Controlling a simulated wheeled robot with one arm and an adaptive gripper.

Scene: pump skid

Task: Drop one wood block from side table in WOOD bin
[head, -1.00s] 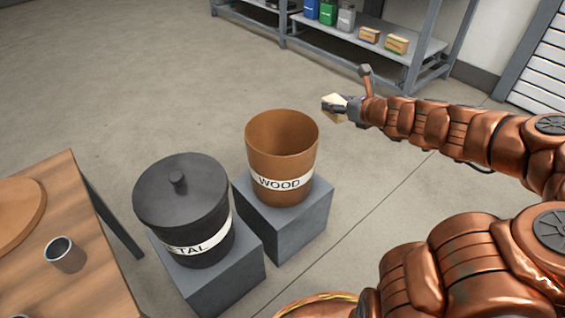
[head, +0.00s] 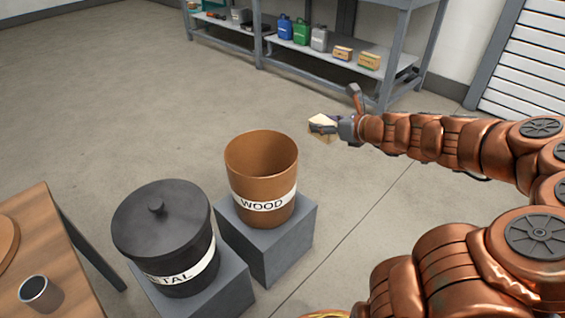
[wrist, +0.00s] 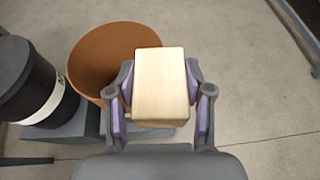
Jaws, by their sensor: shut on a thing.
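The WOOD bin (head: 262,180) is an open brown bin with a white label, standing on a grey block in the head view. It also shows in the wrist view (wrist: 90,52), partly hidden behind the held block. My gripper (head: 324,127) is shut on a pale wood block (wrist: 160,78), gripping it by its two sides. In the head view the wood block (head: 321,122) is up and to the right of the bin's rim, apart from it. In the wrist view the block overlaps the right side of the bin's opening.
A lidded black METAL bin (head: 165,235) stands on a grey block (head: 205,285) left of the WOOD bin. A wooden table (head: 45,235) with a metal cup (head: 40,292) is at the left. A shelf (head: 310,50) with bottles and boxes is behind. Open floor lies between.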

